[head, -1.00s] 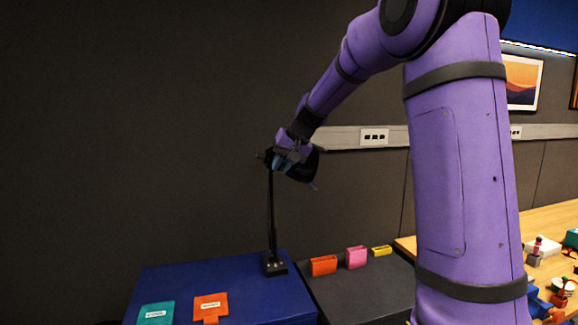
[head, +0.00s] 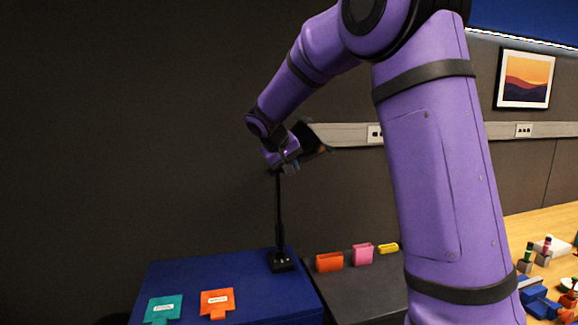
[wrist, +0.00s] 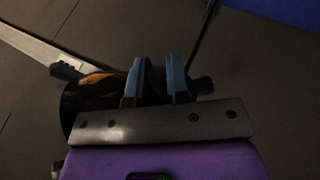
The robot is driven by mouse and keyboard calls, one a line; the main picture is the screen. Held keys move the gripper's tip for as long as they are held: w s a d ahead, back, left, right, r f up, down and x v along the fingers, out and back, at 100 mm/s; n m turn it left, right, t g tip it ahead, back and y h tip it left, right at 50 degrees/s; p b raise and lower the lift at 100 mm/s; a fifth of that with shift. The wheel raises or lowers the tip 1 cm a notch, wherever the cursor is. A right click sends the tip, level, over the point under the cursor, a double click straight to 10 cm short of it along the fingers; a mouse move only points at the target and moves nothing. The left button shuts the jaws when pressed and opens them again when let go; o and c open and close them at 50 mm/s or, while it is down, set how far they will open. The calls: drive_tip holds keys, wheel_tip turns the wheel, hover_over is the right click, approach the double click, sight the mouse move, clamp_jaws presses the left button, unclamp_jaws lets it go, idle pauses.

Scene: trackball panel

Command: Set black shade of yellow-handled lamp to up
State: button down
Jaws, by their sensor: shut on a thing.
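The lamp has a black upright pole (head: 279,215) on a black base (head: 281,262) that stands on the blue surface. Its black shade (head: 318,139) is at the top of the pole, and its wide end points to the right and somewhat up. My gripper (head: 291,166) is at the top of the pole, shut on the narrow part of the shade. In the wrist view the blue fingertips (wrist: 157,82) are on either side of a dark part, with the wide end of the shade (wrist: 72,105) to the left. I cannot make out a yellow handle.
The blue surface (head: 180,275) carries a teal tag (head: 163,309) and an orange tag (head: 216,302). A dark surface to its right holds an orange block (head: 329,262), a pink block (head: 362,254) and a yellow block (head: 388,248). A dark wall is behind the lamp.

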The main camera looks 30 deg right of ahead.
drive_tip(key=h, duration=0.3)
drive_tip(key=f+n+h, duration=0.1)
drive_tip(key=shift+s+d+g, duration=0.1)
drive_tip(key=shift+d+g, duration=0.2)
drive_tip(key=shift+s+d+n+h, duration=0.15)
drive_tip(key=shift+n+h, duration=0.1)
drive_tip(key=shift+h, duration=0.55)
drive_tip(key=shift+w+d+n+h, duration=0.1)
drive_tip(key=shift+d+n+h, duration=0.15)
drive_tip(key=shift+h, duration=0.55)
drive_tip(key=shift+s+d+n+h, duration=0.1)
drive_tip(key=shift+n+h, duration=0.2)
drive_tip(key=shift+h, duration=0.5)
drive_tip(key=shift+g, duration=0.3)
drive_tip(key=c, duration=1.1)
unclamp_jaws()
drive_tip(key=shift+r, duration=0.1)
drive_tip(key=v, duration=1)
drive_tip(key=shift+a, duration=0.4)
drive_tip(key=shift+s, duration=0.1)
